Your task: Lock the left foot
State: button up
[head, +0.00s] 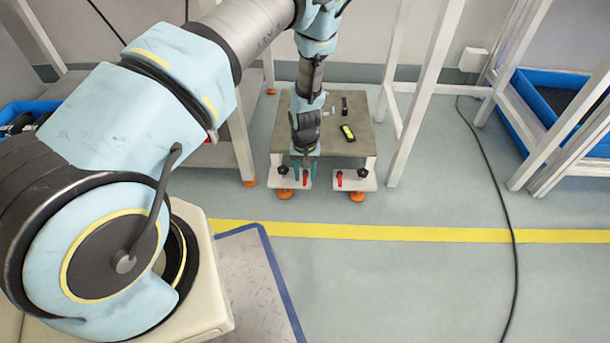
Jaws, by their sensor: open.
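A low stand with a grey-brown top (328,122) has two white foot brackets at its front. The left foot (290,183) has a black knob (283,170), a red lever (305,179) and an orange pad (284,195) below. My gripper (305,170) points down in front of the stand, its teal fingers apart around or just above the red lever. I cannot tell whether they touch it. The right foot (355,182) has its own red lever (339,178), black knob (363,172) and orange pad (357,196). My wrist hides part of the stand's left side.
A yellow-green handheld device (348,133) and a small dark object (344,105) lie on the stand. White rack posts (424,95) stand close on its right, others on its left. A black cable (497,190) crosses the floor.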

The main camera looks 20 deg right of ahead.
grip_shut()
dwell(0.3)
dwell(0.3)
